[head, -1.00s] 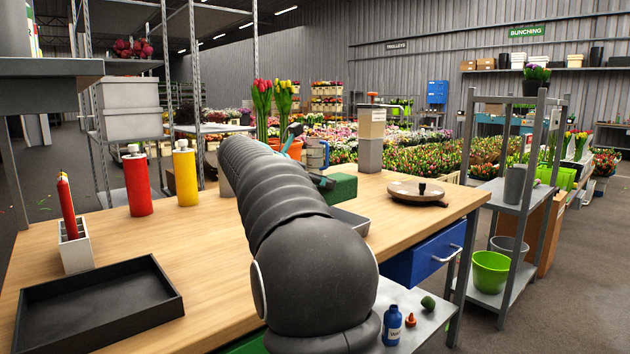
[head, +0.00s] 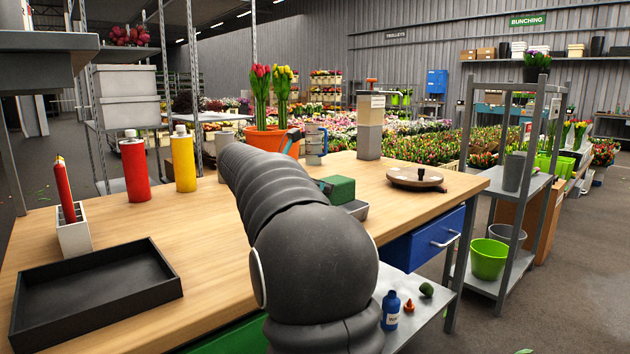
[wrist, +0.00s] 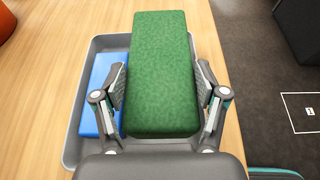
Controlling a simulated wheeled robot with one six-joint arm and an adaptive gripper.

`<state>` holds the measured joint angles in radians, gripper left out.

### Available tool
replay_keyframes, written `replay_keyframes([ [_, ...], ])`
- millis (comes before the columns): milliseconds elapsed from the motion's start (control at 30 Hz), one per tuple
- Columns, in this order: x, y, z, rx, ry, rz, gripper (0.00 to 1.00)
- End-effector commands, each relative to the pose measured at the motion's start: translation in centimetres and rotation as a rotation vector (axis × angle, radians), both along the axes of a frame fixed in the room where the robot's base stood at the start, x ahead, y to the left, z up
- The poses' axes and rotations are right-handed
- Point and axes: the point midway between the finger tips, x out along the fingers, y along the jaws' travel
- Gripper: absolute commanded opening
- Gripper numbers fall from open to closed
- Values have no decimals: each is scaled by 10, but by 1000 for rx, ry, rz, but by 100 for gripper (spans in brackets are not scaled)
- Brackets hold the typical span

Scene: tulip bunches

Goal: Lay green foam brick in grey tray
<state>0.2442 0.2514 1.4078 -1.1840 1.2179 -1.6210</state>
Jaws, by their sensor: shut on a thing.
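The green foam brick (wrist: 163,70) is between the two fingers of my gripper (wrist: 161,84), which is shut on its sides. In the wrist view the brick covers the right part of the grey tray (wrist: 73,130) and reaches past its far rim. A blue block (wrist: 103,88) lies in the tray, left of the brick. In the head view the brick (head: 341,189) shows right of my arm, and part of the tray (head: 357,210) shows beside and below it. My arm hides the rest. I cannot tell whether the brick touches the tray.
Red (head: 134,170) and yellow (head: 183,163) bottles and a black tray (head: 95,292) are left.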

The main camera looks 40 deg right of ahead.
Motion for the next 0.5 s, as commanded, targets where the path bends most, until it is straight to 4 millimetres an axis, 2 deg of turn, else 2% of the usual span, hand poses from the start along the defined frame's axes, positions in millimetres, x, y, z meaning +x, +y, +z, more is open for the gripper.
replay_keyframes([
  [500, 0, 0, -35, 0, 0, 0, 48],
])
